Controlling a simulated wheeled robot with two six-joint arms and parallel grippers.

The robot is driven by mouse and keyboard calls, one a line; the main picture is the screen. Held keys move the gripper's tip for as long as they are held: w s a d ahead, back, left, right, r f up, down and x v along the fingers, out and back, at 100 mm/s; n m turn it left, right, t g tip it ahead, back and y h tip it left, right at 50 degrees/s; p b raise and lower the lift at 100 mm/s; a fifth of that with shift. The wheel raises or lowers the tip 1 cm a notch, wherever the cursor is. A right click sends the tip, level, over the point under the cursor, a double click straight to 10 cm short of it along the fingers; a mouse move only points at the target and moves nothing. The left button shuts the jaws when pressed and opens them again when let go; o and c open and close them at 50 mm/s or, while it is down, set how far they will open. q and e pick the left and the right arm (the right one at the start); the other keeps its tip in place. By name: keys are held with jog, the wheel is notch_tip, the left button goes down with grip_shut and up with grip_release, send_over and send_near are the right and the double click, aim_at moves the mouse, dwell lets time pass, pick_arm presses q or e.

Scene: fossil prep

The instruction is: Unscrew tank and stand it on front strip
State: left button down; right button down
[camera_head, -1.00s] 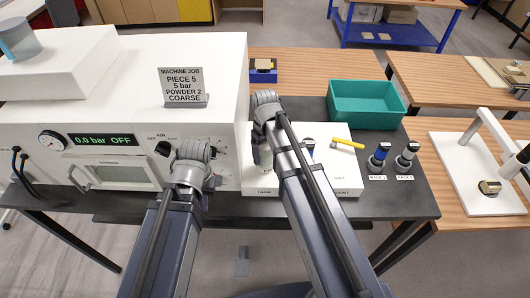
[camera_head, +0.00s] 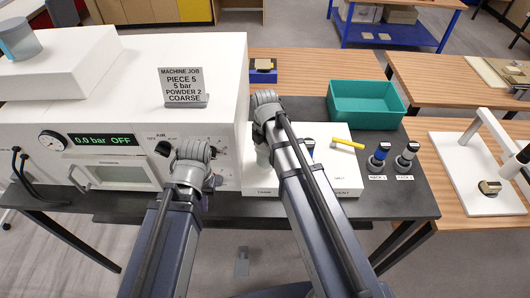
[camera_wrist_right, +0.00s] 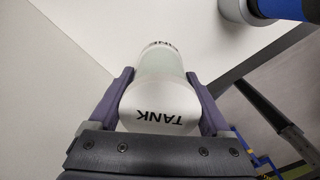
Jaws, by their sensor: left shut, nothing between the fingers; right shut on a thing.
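The tank (camera_wrist_right: 160,100) is a pale cylinder lettered TANK and FINE. In the right wrist view my right gripper (camera_wrist_right: 159,78) is shut on it, one finger on each side. In the head view the tank (camera_head: 263,157) shows only in part beside my right arm, over the white board (camera_head: 340,180) near its TANK label. I cannot tell whether it is still threaded in. My left gripper (camera_head: 211,181) is low in front of the white machine (camera_head: 120,100), shut and empty, its fingers mostly hidden by its wrist. The front strip of the dark bench (camera_head: 230,216) shows between my arms.
A yellow lever (camera_head: 347,143) lies on the board. A green bin (camera_head: 367,104) stands behind. The machine has a gauge and a display reading 0.0 bar OFF (camera_head: 102,141).

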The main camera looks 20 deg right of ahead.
aim_at(265, 146)
grip_release()
notch_tip(265, 146, up, 4)
jog(key=p, duration=0.3)
jog(key=shift+f+p, duration=0.2)
jog(key=shift+p, duration=0.15)
jog(key=shift+f, duration=0.1)
